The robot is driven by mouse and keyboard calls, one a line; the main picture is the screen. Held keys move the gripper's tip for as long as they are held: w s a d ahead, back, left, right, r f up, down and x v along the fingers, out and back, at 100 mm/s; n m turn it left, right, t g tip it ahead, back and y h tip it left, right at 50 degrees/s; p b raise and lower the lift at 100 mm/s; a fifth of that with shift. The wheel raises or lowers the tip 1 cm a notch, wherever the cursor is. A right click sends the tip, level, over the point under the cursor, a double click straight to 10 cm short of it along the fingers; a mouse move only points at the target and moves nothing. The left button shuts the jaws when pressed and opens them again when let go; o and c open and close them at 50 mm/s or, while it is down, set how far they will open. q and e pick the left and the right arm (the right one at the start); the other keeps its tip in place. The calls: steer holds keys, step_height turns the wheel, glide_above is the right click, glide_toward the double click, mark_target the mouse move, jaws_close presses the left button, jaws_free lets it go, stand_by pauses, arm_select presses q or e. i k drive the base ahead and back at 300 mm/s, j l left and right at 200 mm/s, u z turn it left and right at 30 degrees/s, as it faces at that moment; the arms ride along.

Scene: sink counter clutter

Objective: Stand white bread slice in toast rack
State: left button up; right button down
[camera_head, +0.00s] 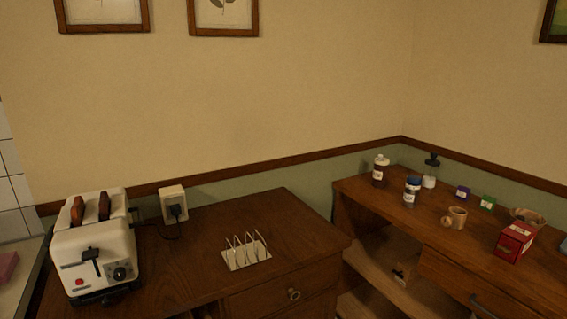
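A white toaster (96,248) stands on the wooden counter at the left. Neither looks clearly white. A toast rack (246,252) with thin wire dividers stands on the counter right of the toaster. It looks empty. Neither of my grippers is in view.
The counter (200,285) is clear around the rack.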

mark_target(242, 256)
steer(key=k+j+u, duration=0.1)
steer(key=j+u, duration=0.2)
steer(key=j, duration=0.5)
steer(key=j+u, duration=0.25)
steer(key=j, duration=0.5)
